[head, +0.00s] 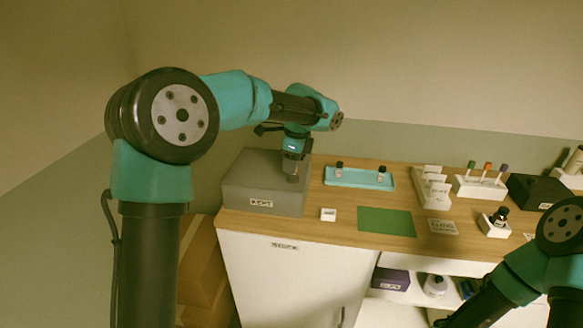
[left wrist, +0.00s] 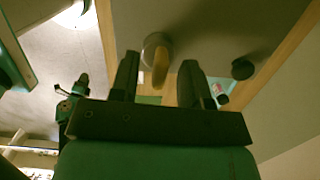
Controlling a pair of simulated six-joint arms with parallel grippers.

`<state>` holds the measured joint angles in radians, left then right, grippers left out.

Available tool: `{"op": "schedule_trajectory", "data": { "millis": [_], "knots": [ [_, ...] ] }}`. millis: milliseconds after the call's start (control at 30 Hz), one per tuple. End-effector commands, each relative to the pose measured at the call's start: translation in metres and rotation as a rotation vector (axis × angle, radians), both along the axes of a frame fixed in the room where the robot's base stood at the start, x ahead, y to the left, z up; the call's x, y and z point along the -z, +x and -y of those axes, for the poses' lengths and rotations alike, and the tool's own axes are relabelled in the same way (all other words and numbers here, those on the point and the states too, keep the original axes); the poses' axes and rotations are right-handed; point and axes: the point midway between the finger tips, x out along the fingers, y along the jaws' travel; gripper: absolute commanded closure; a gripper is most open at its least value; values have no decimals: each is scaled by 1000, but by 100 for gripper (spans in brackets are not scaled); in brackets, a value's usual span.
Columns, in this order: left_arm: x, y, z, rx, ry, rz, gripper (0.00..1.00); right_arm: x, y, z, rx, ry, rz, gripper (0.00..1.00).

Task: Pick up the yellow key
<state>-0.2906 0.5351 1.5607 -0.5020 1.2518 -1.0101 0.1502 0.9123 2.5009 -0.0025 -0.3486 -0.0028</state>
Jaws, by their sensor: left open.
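The yellow key appears to be the narrow yellow-tan piece (left wrist: 160,68) in the left wrist view, standing against a round pale fitting (left wrist: 155,42) on a grey surface. My left gripper (left wrist: 159,62) is open, with one finger on each side of the yellow piece in that view. I cannot tell whether either finger touches it. In the head view my left gripper (head: 292,176) points down over the top of the grey box (head: 262,205) at the left end of the counter. There the gripper hides the key. My right gripper is out of view.
A teal tray (head: 352,180) with two small bottles lies right of the grey box. White racks (head: 432,187) and a black box (head: 540,190) stand further right. The left wrist view shows a dark knob (left wrist: 242,68).

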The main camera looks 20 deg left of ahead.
Motion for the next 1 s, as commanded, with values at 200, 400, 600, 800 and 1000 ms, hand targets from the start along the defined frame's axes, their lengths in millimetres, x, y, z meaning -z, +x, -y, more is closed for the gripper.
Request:
{"op": "schedule_trajectory", "data": {
  "millis": [200,400,600,800,1000],
  "knots": [
    [3,0,-1,-1,0,0,57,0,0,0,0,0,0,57],
    [3,0,-1,-1,0,0,57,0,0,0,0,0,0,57],
    [3,0,-1,-1,0,0,66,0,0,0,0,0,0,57],
    [3,0,-1,-1,0,0,85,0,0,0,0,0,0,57],
    [3,0,-1,-1,0,0,100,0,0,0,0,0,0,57]
  ]
}}
